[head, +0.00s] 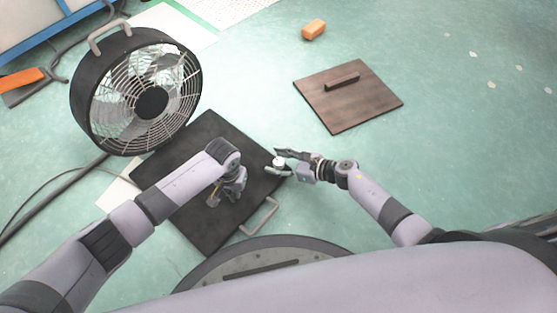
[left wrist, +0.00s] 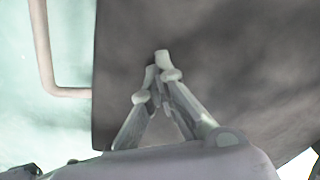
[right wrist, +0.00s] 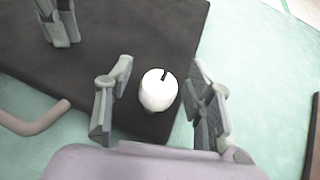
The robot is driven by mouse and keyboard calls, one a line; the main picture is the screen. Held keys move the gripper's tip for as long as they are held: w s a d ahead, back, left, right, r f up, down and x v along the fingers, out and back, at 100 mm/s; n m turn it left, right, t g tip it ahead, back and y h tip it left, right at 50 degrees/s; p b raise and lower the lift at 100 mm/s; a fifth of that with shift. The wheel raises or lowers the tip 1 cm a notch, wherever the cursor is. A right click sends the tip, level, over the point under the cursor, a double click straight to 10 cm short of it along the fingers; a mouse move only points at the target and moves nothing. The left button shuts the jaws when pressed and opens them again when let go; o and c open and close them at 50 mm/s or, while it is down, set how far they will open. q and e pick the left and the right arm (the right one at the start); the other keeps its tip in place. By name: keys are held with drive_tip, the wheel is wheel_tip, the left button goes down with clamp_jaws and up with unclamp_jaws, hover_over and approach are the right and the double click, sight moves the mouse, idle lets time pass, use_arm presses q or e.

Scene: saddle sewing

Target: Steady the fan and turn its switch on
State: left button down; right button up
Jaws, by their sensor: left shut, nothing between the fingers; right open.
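The round black fan (head: 135,90) with a wire grille and top handle stands at the upper left in the head view. A dark flat plate (head: 185,140) with a metal side handle (head: 262,217) lies in front of it. A white knob (right wrist: 158,92) with a dark notch is at the plate's corner; it also shows in the head view (head: 279,161). My right gripper (right wrist: 158,80) is open, its fingers on either side of the knob, with visible gaps. My left gripper (left wrist: 161,65) is shut and empty over the plate; contact with the plate cannot be told.
A brown square board (head: 350,108) with a bar handle lies to the right on the green floor. An orange block (head: 313,29) lies beyond it. A cable (head: 50,203) runs at the left. The floor at the right is mostly clear.

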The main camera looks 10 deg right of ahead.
drive_tip(key=shift+c, duration=0.6)
clamp_jaws()
drive_tip(key=shift+m+t+h, duration=0.3)
drive_tip(key=shift+m+h, duration=0.1)
drive_tip(key=shift+m+t+h, duration=1)
drive_tip(key=shift+m, duration=0.2)
drive_tip(key=shift+d+m+t+h, duration=0.1)
drive_tip(key=shift+m+t+h, duration=0.6)
drive_tip(key=shift+m+h, duration=0.8)
drive_tip(key=shift+h, duration=0.1)
drive_tip(key=shift+o, duration=0.6)
unclamp_jaws()
